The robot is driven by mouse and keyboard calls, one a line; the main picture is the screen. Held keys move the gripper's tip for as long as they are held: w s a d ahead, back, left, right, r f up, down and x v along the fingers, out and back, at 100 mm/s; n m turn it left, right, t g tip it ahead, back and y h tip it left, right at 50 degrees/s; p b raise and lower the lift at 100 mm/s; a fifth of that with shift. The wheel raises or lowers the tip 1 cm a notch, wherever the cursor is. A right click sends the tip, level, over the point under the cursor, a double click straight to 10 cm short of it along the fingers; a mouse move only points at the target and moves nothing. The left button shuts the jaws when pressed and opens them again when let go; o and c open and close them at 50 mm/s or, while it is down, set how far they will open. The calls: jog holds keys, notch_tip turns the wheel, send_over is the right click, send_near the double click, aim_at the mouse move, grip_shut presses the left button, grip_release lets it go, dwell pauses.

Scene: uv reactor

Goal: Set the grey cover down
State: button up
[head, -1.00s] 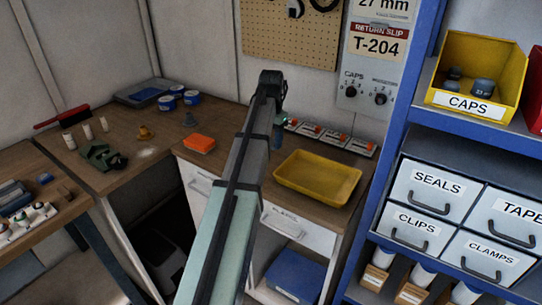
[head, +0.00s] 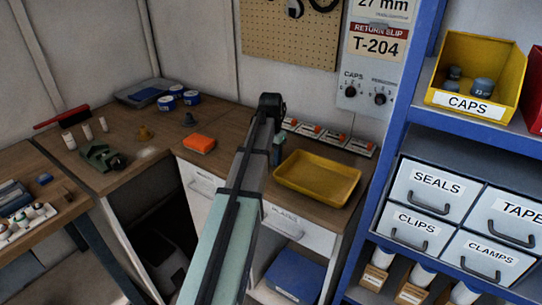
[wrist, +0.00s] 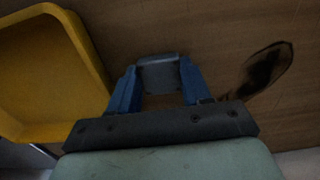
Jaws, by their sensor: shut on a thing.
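The grey cover (wrist: 158,72) is between the blue fingers of my gripper (wrist: 157,84) in the wrist view. My gripper is shut on it. Brown wooden worktop (wrist: 200,30) shows behind the cover; I cannot tell whether the cover touches it. In the head view my own arm hides the cover, and only a bit of my gripper (head: 278,147) shows, just left of the yellow tray (head: 318,202).
The yellow tray's rim (wrist: 88,62) is close on the left in the wrist view. A dark oval thing (wrist: 268,68) lies to the right, unclear. An orange block (head: 199,144) and a row of small units with orange parts (head: 330,137) are on the worktop.

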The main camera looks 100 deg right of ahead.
aim_at(271, 159)
jog(key=o, duration=1.1)
notch_tip(271, 159, up, 11)
jog(key=shift+o, duration=0.4)
jog(key=shift+r, duration=0.6)
